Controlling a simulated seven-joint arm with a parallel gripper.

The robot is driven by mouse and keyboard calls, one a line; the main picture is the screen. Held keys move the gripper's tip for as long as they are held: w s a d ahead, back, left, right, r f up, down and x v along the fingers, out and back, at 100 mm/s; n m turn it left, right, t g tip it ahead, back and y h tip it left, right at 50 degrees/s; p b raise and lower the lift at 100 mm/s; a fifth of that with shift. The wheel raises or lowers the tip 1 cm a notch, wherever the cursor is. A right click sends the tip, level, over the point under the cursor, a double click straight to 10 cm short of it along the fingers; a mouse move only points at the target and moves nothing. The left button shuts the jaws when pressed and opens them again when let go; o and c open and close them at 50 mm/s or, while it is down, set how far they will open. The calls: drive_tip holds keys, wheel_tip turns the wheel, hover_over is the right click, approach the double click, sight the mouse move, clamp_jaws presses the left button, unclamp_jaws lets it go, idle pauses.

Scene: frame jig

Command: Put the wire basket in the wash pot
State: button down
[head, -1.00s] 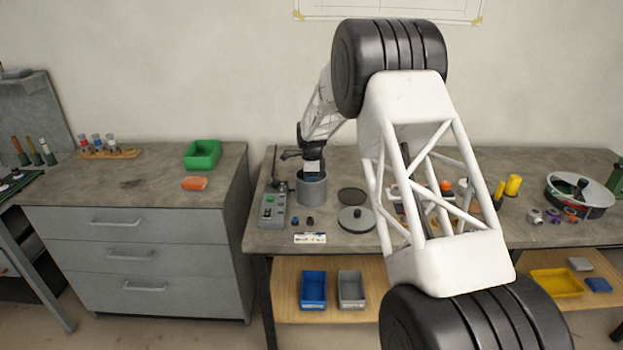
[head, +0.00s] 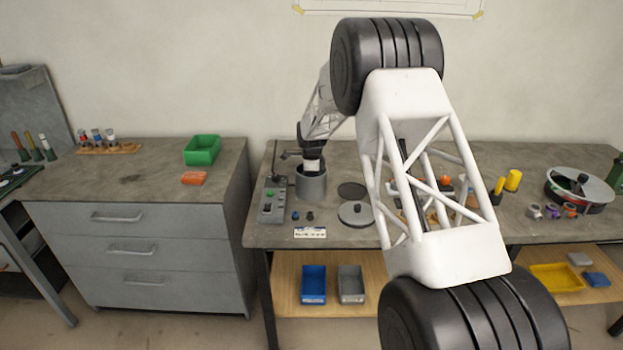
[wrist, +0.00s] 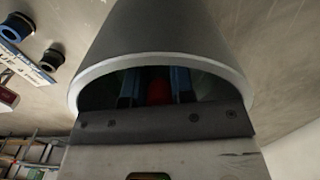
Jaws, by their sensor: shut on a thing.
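The wash pot (head: 312,187) is a grey open cylinder standing on the bench, right of a control box. In the wrist view its pale rim (wrist: 160,59) surrounds the end of my gripper (wrist: 155,90), which reaches down through the mouth. The blue fingers are shut on a red part, which I take to be the grip of the wire basket (wrist: 158,92). The rest of the basket is hidden in the dark inside the pot and behind the gripper body. Whether it touches the pot's floor cannot be seen.
The control box (head: 272,203) stands close left of the pot. A dark round disc (head: 352,190) and a grey lid with a black knob (head: 355,216) lie to its right. Two small dark knobs and a label strip (head: 310,232) lie in front.

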drive_tip(key=c, duration=0.9)
unclamp_jaws()
drive_tip(key=shift+c, duration=0.4)
drive_tip(key=shift+c, duration=1.2)
drive_tip(key=shift+r, duration=0.2)
drive_tip(key=shift+r, duration=0.5)
drive_tip(key=shift+r, duration=0.15)
drive_tip(key=shift+r, duration=3.4)
